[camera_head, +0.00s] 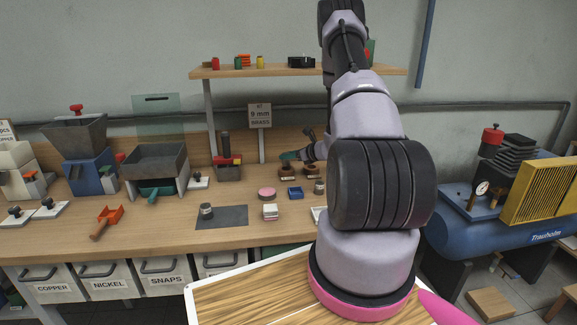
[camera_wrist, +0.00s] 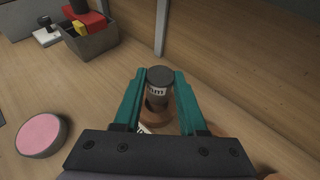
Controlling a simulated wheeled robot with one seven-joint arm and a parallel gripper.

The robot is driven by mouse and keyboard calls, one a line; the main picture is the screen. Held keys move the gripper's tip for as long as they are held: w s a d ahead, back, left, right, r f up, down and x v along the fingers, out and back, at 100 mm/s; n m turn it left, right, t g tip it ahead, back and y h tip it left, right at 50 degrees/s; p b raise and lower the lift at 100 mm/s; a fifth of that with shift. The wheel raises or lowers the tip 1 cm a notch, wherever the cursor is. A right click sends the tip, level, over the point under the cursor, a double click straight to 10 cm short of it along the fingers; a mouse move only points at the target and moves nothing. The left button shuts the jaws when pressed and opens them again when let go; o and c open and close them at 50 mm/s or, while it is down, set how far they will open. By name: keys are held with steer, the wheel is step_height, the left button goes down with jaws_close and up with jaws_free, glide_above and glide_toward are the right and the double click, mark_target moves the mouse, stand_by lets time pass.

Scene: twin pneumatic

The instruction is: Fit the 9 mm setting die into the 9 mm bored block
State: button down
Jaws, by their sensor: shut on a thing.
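My gripper (camera_wrist: 155,80) has teal fingers and is shut on a dark grey cylindrical die (camera_wrist: 160,76) with a white label ending in "mm"; its number cannot be read. The die looks upright between the fingertips. A brown wooden block (camera_wrist: 154,118) shows beneath it, partly hidden by the fingers; whether the die is above or inside its bore cannot be told. In the head view my gripper (camera_head: 289,155) is low over the bench's back, beside two brown blocks, one at left (camera_head: 287,171) and one at right (camera_head: 311,170). Their sizes cannot be read.
A sign (camera_head: 260,116) reading "9 mm BRASS" stands behind. A pink-topped round tin (camera_head: 267,194), a blue tray (camera_head: 295,193) and a grey cylinder (camera_head: 319,187) sit in front of the blocks. A grey bin (camera_head: 228,173) stands left. A grey mat (camera_head: 222,218) lies nearer the front.

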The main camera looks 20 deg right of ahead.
mark_target(289, 164)
steer(key=shift+f, duration=1.9)
steer(key=shift+f, duration=0.1)
steer(key=shift+c, duration=2.3)
jaws_free()
